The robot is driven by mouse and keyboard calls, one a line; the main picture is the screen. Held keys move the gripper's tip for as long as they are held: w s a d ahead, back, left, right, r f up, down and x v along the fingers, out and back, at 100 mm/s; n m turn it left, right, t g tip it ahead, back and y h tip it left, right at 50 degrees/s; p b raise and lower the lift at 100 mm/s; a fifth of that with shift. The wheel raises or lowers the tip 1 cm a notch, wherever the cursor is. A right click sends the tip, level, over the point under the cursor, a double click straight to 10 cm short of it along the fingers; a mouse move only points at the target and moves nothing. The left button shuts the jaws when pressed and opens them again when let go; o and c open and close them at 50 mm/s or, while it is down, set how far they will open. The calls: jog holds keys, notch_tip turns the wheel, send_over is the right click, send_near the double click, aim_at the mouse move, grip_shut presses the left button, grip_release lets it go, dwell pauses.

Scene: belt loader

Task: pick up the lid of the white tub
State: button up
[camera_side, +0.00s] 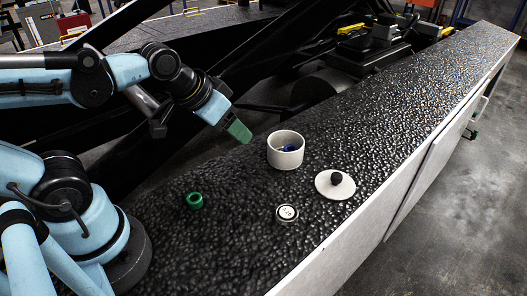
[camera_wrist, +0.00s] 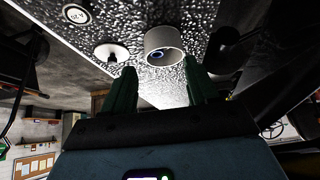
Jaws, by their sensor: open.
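The white tub (camera_side: 286,158) stands upright and uncovered on the black bumpy surface, with something blue (camera_side: 289,147) inside. My gripper (camera_side: 239,131) has green fingers and hangs above the surface, left of the tub. In the wrist view my gripper (camera_wrist: 160,88) is open and empty, fingers apart. There the tub (camera_wrist: 161,40) and the lid (camera_wrist: 111,52) show beyond the fingertips.
A green ring (camera_side: 194,201) lies on the surface left of the tub. A white round piece with dark marks (camera_side: 287,214) lies in front of the tub, near the lid. The surface's white front edge (camera_side: 345,258) is close to them. Dark beams stand behind.

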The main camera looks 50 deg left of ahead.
jog(key=w+d+r+m+g, duration=0.1)
jog(key=w+d+r+g, duration=0.1)
jog(key=w+d, duration=0.5)
jog(key=m+g, duration=0.1)
jog(key=g, duration=0.1)
send_near(337, 175)
jog(key=x, duration=0.3)
jog(key=shift+w+a, duration=0.2)
jog(key=shift+a, duration=0.05)
jog(key=shift+s+d+x, duration=0.15)
jog(key=shift+x, duration=1.2)
jog(key=shift+s+d+x, duration=0.1)
jog(key=shift+d+x, duration=0.05)
jog(key=shift+x, duration=1.2)
jog(key=shift+f, duration=0.1)
grip_shut()
